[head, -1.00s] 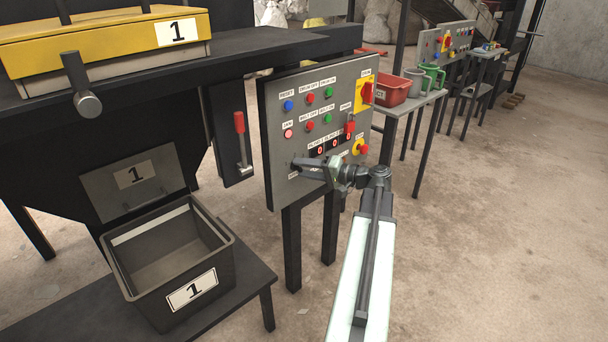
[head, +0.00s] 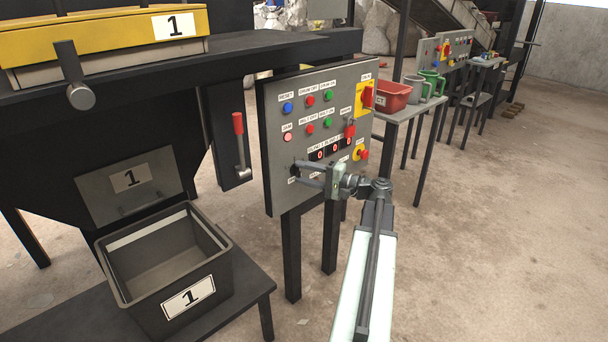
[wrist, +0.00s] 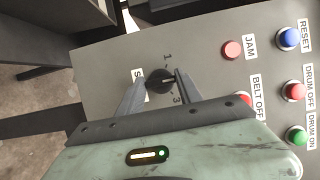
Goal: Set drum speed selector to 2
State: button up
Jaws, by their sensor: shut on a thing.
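The drum speed selector (wrist: 160,82) is a dark round knob low on the grey control panel. In the wrist view its pale pointer mark points right, between the printed 1 and 3. The 2 is not visible, and a finger covers part of that area. My gripper (wrist: 158,88) is shut on the knob, one finger on each side. In the head view my gripper (head: 298,170) reaches the panel's lower left, and its fingers largely hide the knob.
The control panel (head: 275,150) carries several buttons, a red-and-yellow switch (head: 367,96) and an emergency stop (head: 362,154). A red-handled lever (head: 239,125) hangs left of it. A dark bin (head: 218,270) stands at lower left. Open floor (head: 480,240) lies to the right.

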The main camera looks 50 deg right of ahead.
jog(key=shift+a, duration=0.1)
jog(key=o, duration=1.4)
jog(key=v, duration=0.7)
jog(key=shift+s, duration=0.35)
